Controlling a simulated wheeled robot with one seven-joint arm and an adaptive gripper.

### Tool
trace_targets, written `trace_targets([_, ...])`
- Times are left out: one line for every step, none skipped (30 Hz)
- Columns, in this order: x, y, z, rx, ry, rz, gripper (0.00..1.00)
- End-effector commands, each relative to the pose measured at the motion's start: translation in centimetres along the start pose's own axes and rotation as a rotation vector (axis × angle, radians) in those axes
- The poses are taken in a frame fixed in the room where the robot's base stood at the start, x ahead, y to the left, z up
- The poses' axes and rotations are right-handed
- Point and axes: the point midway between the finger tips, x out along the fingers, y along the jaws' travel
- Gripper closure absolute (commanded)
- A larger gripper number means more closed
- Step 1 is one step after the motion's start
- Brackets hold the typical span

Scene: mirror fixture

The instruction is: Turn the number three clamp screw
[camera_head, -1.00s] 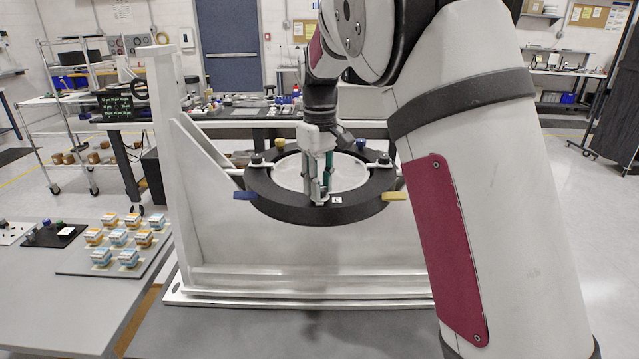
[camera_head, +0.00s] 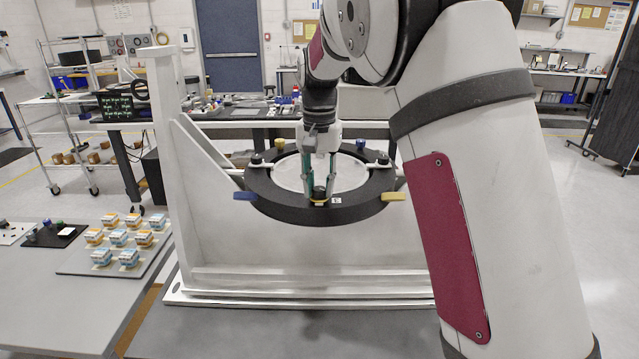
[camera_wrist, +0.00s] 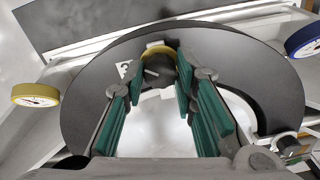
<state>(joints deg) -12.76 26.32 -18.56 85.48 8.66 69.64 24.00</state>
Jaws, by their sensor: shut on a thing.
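A black ring (camera_head: 265,203) sits around a pale round mirror (camera_head: 290,176) in a white fixture. At the ring's near edge is a dark clamp screw knob (camera_head: 319,192), with a yellow piece under it and a small white label (camera_head: 337,200) to its right. My gripper (camera_head: 319,188) points down and is shut on this knob. In the wrist view the knob (camera_wrist: 160,70) lies between the green-padded fingers of the gripper (camera_wrist: 160,82). The label (camera_wrist: 124,69) is beside it there; its mark looks like a 3, but is small.
Other dark clamp knobs stand on the ring, one at the left (camera_head: 256,158). The white frame's upright (camera_head: 163,130) rises at the left.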

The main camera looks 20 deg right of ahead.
Motion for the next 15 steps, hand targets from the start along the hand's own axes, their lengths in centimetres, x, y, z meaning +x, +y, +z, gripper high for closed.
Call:
trace_targets([-0.07,-0.06,0.01,0.038,0.001,-0.001,1.0])
trace_targets([-0.07,-0.06,0.01,0.063,0.001,-0.001,1.0])
trace_targets([-0.07,-0.06,0.0,0.095,0.002,-0.001,1.0])
trace_targets([-0.07,-0.06,0.0,0.118,0.002,-0.001,1.0])
trace_targets([-0.07,-0.06,0.0,0.141,0.002,-0.001,1.0])
trace_targets([-0.07,-0.06,-0.01,0.17,0.002,-0.001,1.0])
trace_targets([-0.07,-0.06,-0.01,0.189,0.002,-0.001,1.0])
trace_targets([-0.07,-0.06,-0.01,0.208,0.002,-0.001,1.0])
trace_targets([-0.07,-0.06,-0.01,0.232,0.002,-0.001,1.0])
trace_targets([-0.07,-0.07,-0.01,0.248,0.002,-0.001,1.0])
trace_targets([-0.07,-0.07,-0.02,0.264,0.002,-0.001,1.0])
trace_targets([-0.07,-0.07,-0.02,0.282,0.002,-0.002,1.0])
trace_targets([-0.07,-0.07,-0.02,0.296,0.002,-0.002,1.0])
trace_targets([-0.07,-0.07,-0.02,0.307,0.002,-0.002,1.0])
trace_targets([-0.07,-0.08,-0.02,0.321,0.002,-0.002,1.0])
